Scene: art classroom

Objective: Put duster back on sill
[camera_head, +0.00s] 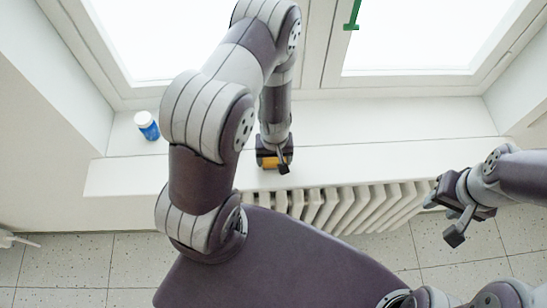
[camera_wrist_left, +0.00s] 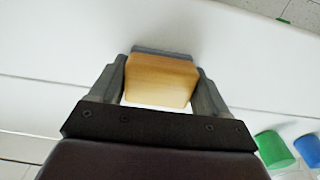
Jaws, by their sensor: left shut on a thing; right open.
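The duster (camera_wrist_left: 160,78) has a wooden, yellow-brown block with a grey layer along its far edge. In the left wrist view it sits between the two fingers of my left gripper (camera_wrist_left: 162,95), which is shut on it. In the head view the duster (camera_head: 272,161) shows as an orange patch at my left gripper (camera_head: 277,155), over the front part of the white sill (camera_head: 370,150). I cannot tell whether the duster touches the sill. My right gripper (camera_head: 447,217) is open and empty, at the right in front of the radiator.
A white radiator (camera_head: 350,207) is below the sill. The sill's right part is clear.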

